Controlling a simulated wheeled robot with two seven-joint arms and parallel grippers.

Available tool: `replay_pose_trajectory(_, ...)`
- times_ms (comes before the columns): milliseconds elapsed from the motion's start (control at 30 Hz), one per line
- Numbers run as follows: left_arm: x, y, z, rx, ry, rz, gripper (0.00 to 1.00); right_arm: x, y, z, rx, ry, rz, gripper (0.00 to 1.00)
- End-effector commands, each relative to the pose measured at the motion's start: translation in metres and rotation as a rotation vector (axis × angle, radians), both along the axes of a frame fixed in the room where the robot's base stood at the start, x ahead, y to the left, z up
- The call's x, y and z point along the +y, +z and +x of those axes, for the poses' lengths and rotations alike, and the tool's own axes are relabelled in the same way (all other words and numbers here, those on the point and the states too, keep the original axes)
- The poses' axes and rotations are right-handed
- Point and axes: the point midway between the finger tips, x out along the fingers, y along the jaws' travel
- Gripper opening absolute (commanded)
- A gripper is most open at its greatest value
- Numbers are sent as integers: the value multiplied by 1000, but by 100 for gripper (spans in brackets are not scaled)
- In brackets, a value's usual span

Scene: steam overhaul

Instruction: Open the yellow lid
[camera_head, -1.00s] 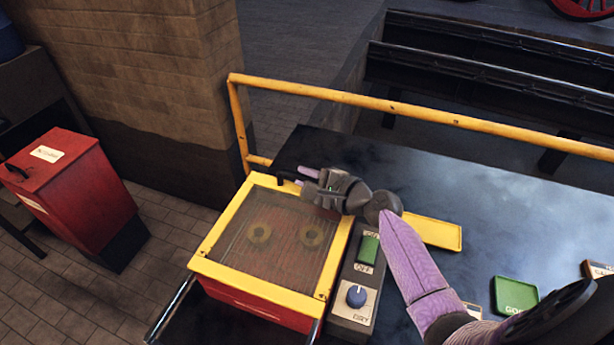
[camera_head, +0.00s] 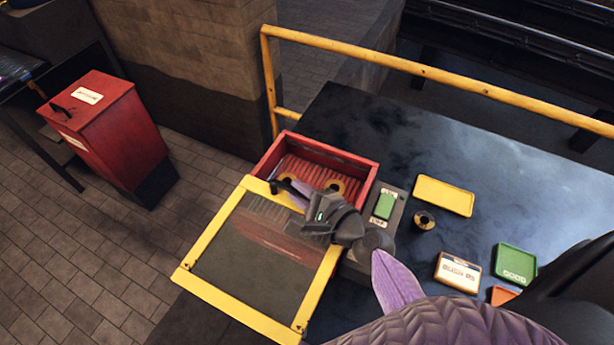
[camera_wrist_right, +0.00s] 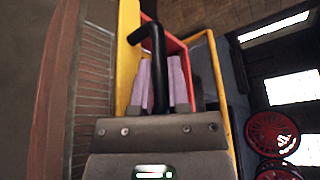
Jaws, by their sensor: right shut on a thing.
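The yellow lid (camera_head: 225,310), a yellow frame around a see-through mesh pane, is raised off the back of the red box (camera_head: 365,165) and tilted toward the front. The back of the box lies uncovered, with ring-shaped parts (camera_head: 335,186) on its ribbed floor. My right gripper (camera_head: 283,186) is shut on the lid's black handle at the lid's far edge. In the right wrist view, the black handle (camera_wrist_right: 155,60) crosses the purple fingers, and the yellow lid edge (camera_wrist_right: 127,60) is beside them. My left gripper is not in view.
A grey control box (camera_head: 385,207) with a green switch stands right of the red box. A yellow tray (camera_head: 444,195), a small round part (camera_head: 424,220) and a green tray (camera_head: 515,262) lie on the dark table. A yellow rail (camera_head: 420,70) runs behind.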

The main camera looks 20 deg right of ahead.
Motion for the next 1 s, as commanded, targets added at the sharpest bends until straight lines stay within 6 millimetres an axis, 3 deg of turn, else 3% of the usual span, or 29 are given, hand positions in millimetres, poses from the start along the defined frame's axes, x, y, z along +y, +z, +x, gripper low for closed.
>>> replay_pose_trajectory(300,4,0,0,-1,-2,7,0,1,-1,-1,4,2,0,0)
replay_pose_trajectory(333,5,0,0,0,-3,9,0,1,-2,-1,4,2,0,23)
replay_pose_trajectory(500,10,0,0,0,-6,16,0,1,-1,-1,3,1,0,56)
replay_pose_trajectory(800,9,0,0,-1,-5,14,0,0,-1,-3,2,0,0,56)
replay_pose_trajectory(1000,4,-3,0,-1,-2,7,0,-12,4,-33,5,0,-3,56)
